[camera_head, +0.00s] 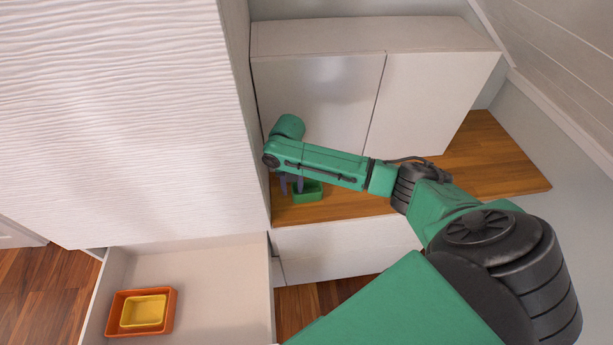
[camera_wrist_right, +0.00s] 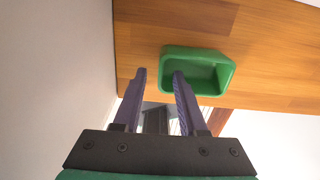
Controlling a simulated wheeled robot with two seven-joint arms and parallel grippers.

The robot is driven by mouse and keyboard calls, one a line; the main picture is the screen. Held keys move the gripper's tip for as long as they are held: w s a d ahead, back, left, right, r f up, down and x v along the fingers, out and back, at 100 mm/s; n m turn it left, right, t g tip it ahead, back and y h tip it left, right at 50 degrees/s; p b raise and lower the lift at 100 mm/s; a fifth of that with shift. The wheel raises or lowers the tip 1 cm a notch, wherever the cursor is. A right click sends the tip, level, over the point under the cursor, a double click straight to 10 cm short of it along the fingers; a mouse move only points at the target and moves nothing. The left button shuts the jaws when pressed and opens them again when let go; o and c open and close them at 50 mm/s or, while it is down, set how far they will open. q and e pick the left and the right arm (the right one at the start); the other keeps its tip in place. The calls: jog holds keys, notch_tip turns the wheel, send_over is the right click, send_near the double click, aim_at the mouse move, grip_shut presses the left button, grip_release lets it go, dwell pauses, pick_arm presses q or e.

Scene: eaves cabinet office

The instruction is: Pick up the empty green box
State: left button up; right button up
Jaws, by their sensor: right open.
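The green box (camera_head: 309,192) is a small open tray on the wooden counter, just right of the tall white cabinet. In the right wrist view the green box (camera_wrist_right: 208,78) shows empty inside. My right gripper (camera_head: 291,187) is at the left side of the box. In the right wrist view my right gripper (camera_wrist_right: 159,72) is open, with two purple fingers. Its right fingertip overlaps the left wall of the box, and its left fingertip is over bare wood. I cannot tell whether it touches the box. My left gripper is not in view.
A tall white textured cabinet (camera_head: 120,110) stands close on the left. White wall cabinets (camera_head: 330,95) stand behind the counter (camera_head: 490,165). An open drawer (camera_head: 205,290) below holds an orange tray (camera_head: 112,316) with a yellow tray (camera_head: 144,311) in it. The counter's right part is clear.

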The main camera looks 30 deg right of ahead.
jog(key=shift+s+f, duration=0.1)
jog(key=shift+f, duration=0.95)
grip_shut()
jog(key=shift+r, duration=0.1)
